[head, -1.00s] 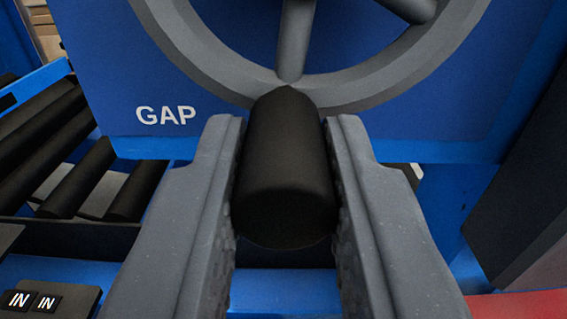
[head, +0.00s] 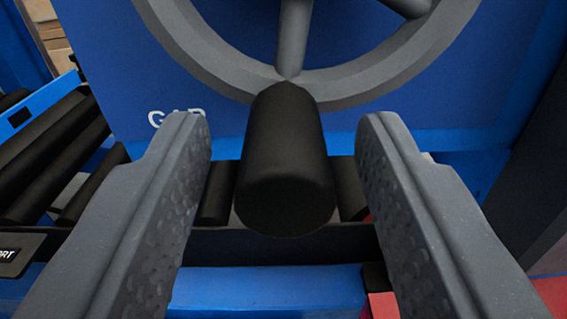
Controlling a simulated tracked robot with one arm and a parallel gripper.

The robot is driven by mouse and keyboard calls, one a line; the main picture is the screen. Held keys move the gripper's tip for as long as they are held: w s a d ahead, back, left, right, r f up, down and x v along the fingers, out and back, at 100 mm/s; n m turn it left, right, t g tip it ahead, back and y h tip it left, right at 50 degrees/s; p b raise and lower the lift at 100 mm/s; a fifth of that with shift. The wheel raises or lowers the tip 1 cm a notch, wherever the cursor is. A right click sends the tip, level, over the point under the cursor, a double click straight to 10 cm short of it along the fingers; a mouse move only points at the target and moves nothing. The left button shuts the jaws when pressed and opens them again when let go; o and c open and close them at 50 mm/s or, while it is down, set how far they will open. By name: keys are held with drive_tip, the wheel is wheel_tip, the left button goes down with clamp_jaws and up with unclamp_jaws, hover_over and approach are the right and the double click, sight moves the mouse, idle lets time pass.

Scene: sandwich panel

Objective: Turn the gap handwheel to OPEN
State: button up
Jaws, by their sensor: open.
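The gap handwheel (head: 350,88) is a grey spoked ring on a blue panel, cut off by the top of the head view. Its black cylindrical knob (head: 285,165) sticks out toward me from the bottom of the rim. My gripper (head: 283,135) is open, with one finger on each side of the knob and a clear space between each finger and it. The GAP label (head: 176,117) on the panel is partly hidden by the left finger. No OPEN mark is visible.
Black rollers (head: 55,150) in a blue frame lie at the left, and more show below the panel behind the knob. A dark block (head: 545,170) stands at the right edge. A red surface (head: 383,304) shows at the lower right.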

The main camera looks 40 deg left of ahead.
drive_tip(key=b+v, duration=0.2)
drive_tip(key=v, duration=1.1)
drive_tip(key=shift+s+d, duration=0.2)
